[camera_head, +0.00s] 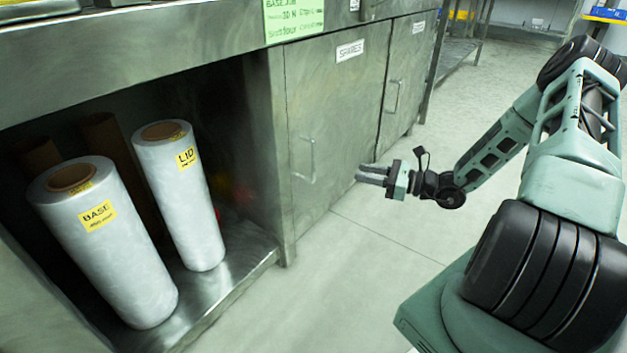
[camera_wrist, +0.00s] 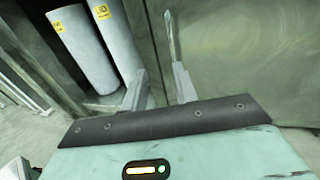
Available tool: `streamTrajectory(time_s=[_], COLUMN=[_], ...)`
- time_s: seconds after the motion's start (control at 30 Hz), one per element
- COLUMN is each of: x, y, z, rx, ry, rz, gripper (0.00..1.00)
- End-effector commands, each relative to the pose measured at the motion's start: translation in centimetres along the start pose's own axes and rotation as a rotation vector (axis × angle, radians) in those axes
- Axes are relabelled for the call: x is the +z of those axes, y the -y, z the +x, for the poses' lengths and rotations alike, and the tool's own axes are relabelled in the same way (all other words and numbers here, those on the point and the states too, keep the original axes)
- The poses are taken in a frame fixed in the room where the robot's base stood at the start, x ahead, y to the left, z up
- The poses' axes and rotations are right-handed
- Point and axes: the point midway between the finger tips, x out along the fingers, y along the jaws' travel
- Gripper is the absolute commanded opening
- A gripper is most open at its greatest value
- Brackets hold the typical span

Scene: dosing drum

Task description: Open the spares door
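The spares door (camera_head: 332,110) is a grey metal cabinet door with a white "SPARES" label (camera_head: 350,50). It looks shut. Its upright bar handle (camera_head: 306,160) is on the left side of the door. My gripper (camera_head: 366,174) is in front of the door, to the right of the handle in the head view and apart from it. In the wrist view my gripper (camera_wrist: 160,80) is open, with a gap between its fingers and nothing held. The handle (camera_wrist: 173,35) shows there just beyond the right fingertip; I cannot tell the exact distance.
Left of the door is an open bay with film rolls labelled "BASE" (camera_head: 110,245) and "LID" (camera_head: 185,205). Another door with a handle (camera_head: 396,97) is to the right. A green sign (camera_head: 293,18) hangs above. The floor (camera_head: 330,290) in front is clear.

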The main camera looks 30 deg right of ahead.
Motion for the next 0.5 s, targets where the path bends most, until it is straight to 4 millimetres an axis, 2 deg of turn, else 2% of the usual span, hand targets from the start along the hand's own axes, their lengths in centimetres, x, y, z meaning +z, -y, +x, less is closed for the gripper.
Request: streamTrajectory(time_s=[0.03,0.2,0.37,0.5], x=[-1.1,-1.6,-1.7,-1.7], y=[0.6,1.4,1.4,1.5], z=[-0.6,-0.5,2.0,5.0], rx=[-0.034,-0.069,-0.063,-0.062], ry=[0.009,0.019,0.02,0.019], rz=[0.014,0.029,0.028,0.027], gripper=[0.29,0.29,0.29,0.29])
